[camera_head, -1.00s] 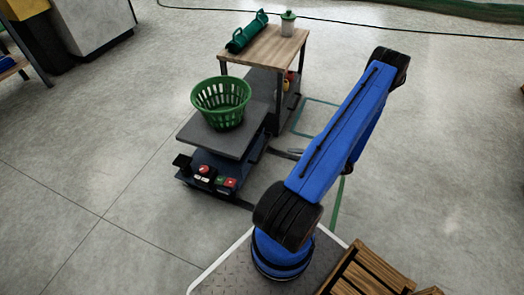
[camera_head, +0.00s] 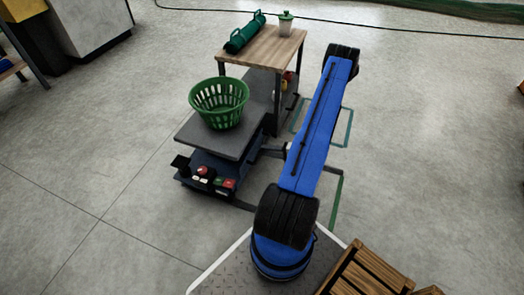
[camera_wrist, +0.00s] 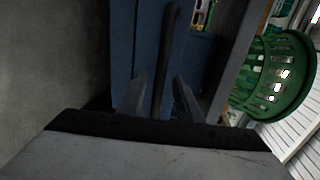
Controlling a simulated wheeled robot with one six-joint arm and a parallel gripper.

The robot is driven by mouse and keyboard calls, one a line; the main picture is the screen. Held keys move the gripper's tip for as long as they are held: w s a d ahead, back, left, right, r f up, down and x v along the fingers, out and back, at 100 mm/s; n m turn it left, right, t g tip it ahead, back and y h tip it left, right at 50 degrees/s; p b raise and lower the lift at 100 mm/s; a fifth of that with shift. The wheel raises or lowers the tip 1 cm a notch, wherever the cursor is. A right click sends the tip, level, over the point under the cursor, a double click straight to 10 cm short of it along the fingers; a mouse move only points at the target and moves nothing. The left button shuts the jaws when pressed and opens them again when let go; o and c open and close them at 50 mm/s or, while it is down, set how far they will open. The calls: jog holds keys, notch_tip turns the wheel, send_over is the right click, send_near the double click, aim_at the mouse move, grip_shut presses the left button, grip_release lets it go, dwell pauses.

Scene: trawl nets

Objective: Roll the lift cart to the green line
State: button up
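The lift cart (camera_head: 222,137) has a dark blue base and a grey top, with red and green buttons on its near end. A green basket (camera_head: 219,103) stands on it, also at the right of the wrist view (camera_wrist: 275,80). My gripper (camera_head: 272,151) is at the cart's right side, partly hidden by my blue arm. In the wrist view, my gripper's fingers (camera_wrist: 158,97) are apart, with the cart's dark handle bar (camera_wrist: 167,50) between them. Whether they touch it is unclear. A green line (camera_head: 336,204) lies on the floor right of the cart, partly hidden by my arm.
Wooden slats (camera_head: 365,272) are at the lower right. The left floor is clear.

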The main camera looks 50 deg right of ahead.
aim_at(262, 150)
jog(key=shift+x, duration=1.6)
grip_shut()
